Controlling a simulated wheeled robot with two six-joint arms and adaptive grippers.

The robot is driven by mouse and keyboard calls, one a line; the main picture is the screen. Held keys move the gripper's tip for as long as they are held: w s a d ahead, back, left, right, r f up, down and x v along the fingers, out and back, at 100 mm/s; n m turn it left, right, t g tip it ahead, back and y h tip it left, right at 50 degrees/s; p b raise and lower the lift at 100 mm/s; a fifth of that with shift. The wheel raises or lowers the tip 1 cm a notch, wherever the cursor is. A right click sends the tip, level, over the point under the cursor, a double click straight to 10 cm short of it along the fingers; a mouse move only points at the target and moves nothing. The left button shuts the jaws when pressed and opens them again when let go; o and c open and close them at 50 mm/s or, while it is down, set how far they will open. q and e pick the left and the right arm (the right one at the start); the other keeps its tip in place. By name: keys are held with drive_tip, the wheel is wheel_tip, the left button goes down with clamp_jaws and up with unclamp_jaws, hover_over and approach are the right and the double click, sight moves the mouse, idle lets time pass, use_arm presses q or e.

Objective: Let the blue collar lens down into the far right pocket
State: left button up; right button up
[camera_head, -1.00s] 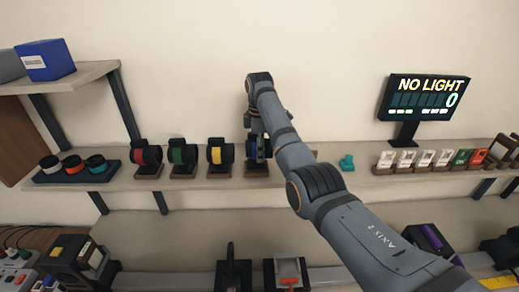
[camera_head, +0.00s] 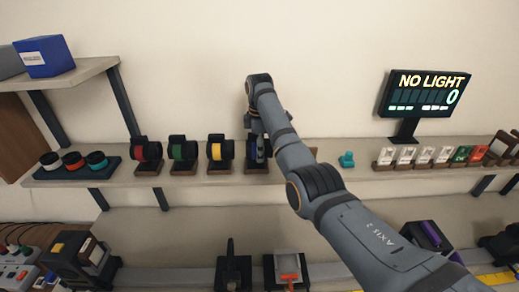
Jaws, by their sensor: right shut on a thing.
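The blue collar lens (camera_head: 253,149) is upright in my right gripper (camera_head: 257,133), at the right end of a row of dark lenses on the wall shelf. The gripper points down and is shut on it; the fingers and arm hide much of the lens. A brown wooden block (camera_head: 257,168) with the far right pocket lies directly under it. I cannot tell whether the lens touches the pocket's bottom. To the left, the red (camera_head: 148,152), green (camera_head: 181,151) and yellow (camera_head: 219,150) collar lenses stand upright on similar blocks. My left gripper is out of view.
A dark tray with three ringed discs (camera_head: 52,177) lies at the shelf's left. A display (camera_head: 425,94) reads NO LIGHT and 0. Several devices stand below.

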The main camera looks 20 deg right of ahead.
drive_tip(key=o, duration=1.7)
drive_tip(key=shift+c, duration=0.2)
drive_tip(key=shift+f, duration=0.1)
wheel_tip(320, 180, up, 12)
drive_tip(key=shift+s+r, duration=0.1)
